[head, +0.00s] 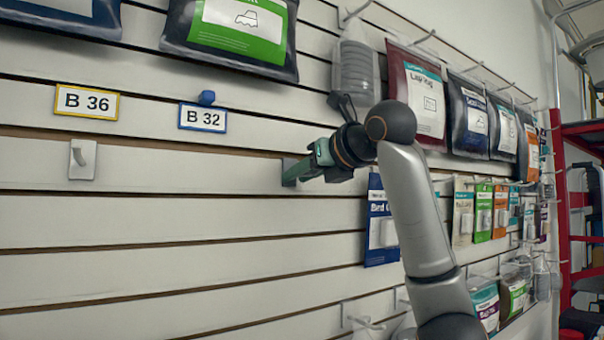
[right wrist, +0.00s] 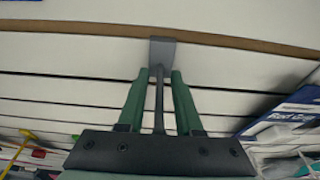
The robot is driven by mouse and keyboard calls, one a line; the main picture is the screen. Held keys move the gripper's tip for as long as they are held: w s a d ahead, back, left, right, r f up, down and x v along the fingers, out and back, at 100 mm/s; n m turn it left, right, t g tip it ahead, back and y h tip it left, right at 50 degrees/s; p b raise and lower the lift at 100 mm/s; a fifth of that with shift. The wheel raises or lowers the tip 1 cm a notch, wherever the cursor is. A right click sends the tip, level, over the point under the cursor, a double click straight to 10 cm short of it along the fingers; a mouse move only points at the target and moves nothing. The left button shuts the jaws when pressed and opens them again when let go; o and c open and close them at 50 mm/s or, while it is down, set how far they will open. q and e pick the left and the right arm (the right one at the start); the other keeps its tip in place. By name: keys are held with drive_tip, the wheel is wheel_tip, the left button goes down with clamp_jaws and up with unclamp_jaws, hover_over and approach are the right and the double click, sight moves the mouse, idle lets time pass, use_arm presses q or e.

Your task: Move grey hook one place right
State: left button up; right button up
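A dark grey hook (head: 291,172) is mounted in a slat of the wall, right of the labels. In the right wrist view its plate (right wrist: 162,52) sits against the wall and its prong runs back toward the camera. My right gripper (head: 312,162) is at this hook. Its green fingers (right wrist: 159,95) lie on both sides of the prong, with a narrow gap showing on each side. A paler grey-white hook (head: 82,160) hangs empty under the yellow-framed label B 36 (head: 87,103). My left gripper is not in view.
A blue-framed label B 32 (head: 202,118) has a blue peg (head: 207,97) above it. The wall left of and below the dark hook is bare.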

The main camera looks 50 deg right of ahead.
drive_tip(key=shift+o, duration=0.6)
drive_tip(key=shift+s, duration=0.1)
drive_tip(key=b+v, duration=0.1)
drive_tip(key=v, duration=1.1)
drive_tip(key=shift+s, duration=0.25)
drive_tip(key=shift+r, duration=0.1)
